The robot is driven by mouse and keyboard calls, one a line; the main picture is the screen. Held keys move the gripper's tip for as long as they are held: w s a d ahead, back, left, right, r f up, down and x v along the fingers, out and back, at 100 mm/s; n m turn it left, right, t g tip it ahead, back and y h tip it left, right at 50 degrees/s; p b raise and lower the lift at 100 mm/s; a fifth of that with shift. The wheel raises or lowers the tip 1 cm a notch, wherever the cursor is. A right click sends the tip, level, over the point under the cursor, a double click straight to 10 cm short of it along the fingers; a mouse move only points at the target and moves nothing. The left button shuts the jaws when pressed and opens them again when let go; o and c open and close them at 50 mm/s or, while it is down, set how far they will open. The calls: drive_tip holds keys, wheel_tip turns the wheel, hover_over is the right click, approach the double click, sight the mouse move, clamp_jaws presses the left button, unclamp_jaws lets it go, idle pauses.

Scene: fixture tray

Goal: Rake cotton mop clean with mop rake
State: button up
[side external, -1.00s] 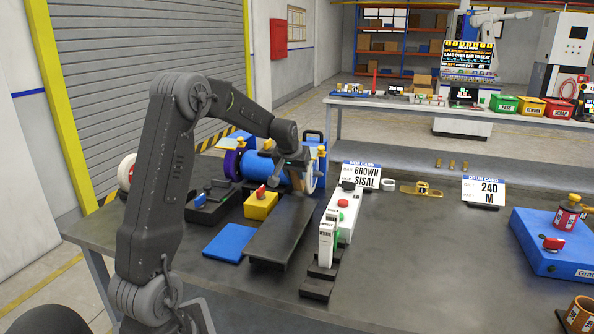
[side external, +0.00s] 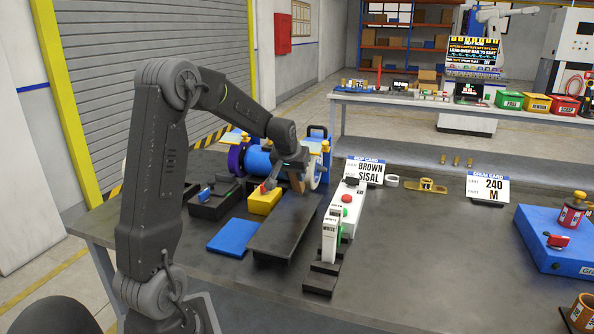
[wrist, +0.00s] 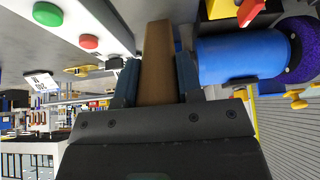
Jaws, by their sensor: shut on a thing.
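My gripper (side external: 288,160) is shut on a brown bar (wrist: 157,62), which stands between both fingers in the wrist view. In the side view the bar (side external: 296,180) shows just below the fingers, above the dark plate. A pale wheel, apparently the cotton mop (side external: 318,172), is at the right end of the blue motor (side external: 258,160), close behind my gripper, which partly hides it. I cannot tell whether the bar touches it. A purple wheel (side external: 236,158) is at the motor's left end. I cannot tell for sure which thing is the mop rake.
A yellow block with a red knob (side external: 264,200) and black holders (side external: 213,207) stand left of the dark plate (side external: 285,230). A blue pad (side external: 232,236) lies in front. A white button box (side external: 346,205) and a mop card (side external: 364,171) stand right. The bench's middle right is clear.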

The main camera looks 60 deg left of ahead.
drive_tip(key=shift+s+d, duration=0.4)
drive_tip(key=shift+r, duration=0.1)
drive_tip(key=shift+r, duration=3.95)
